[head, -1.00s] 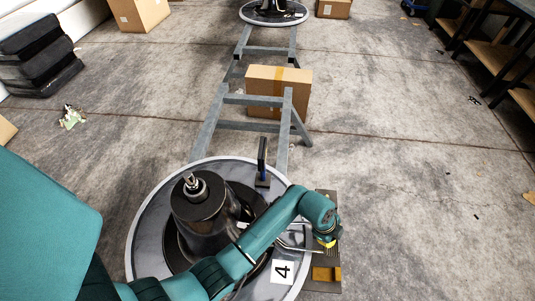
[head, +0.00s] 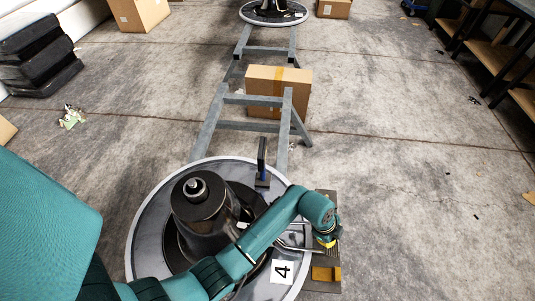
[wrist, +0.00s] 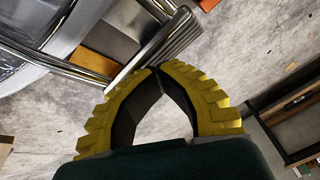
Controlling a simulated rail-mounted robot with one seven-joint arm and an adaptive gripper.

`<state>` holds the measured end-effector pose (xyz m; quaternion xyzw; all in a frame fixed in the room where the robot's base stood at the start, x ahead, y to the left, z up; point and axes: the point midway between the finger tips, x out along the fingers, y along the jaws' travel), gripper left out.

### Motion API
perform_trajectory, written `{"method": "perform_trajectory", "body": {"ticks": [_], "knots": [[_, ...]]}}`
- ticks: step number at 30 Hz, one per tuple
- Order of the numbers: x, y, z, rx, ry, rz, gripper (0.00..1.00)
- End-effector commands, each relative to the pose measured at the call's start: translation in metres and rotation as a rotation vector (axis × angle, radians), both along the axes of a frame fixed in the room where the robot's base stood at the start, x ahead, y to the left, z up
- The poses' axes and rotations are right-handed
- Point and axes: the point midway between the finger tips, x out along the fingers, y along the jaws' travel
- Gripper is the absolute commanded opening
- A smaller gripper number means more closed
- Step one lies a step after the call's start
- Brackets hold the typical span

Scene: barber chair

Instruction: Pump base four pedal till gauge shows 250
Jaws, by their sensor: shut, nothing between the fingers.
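Base four is the round grey base marked with a white "4" label (head: 283,271). A dark cylinder (head: 205,222) with a metal knob on top stands at its middle. The ribbed metal pedal (wrist: 178,38) juts from the base's right side; in the head view it is partly hidden by my arm. My gripper (head: 327,243) has yellow-backed fingers and is over the pedal's outer end. In the wrist view its fingertips (wrist: 155,69) meet, empty, at the pedal's bar edge; contact is unclear. I can make out no gauge reading.
A dark plate (head: 326,204) with an orange block (head: 326,273) lies under the pedal. A thin upright piece (head: 262,160) stands on the base's rim. A grey frame (head: 255,126) and a cardboard box (head: 280,88) are behind.

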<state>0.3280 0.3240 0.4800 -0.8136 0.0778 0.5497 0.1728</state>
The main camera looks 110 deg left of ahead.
Motion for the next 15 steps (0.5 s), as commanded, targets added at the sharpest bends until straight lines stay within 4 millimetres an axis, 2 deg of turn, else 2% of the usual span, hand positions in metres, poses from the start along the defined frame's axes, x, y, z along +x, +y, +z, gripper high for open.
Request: {"method": "perform_trajectory", "body": {"ticks": [1, 11, 15], "knots": [[-0.004, -0.004, -0.007, -0.012, 0.014, 0.0, 0.0], [-0.004, -0.004, -0.007, -0.012, 0.014, 0.0, 0.0], [-0.005, -0.004, 0.009, -0.012, 0.014, 0.0, 0.0]]}}
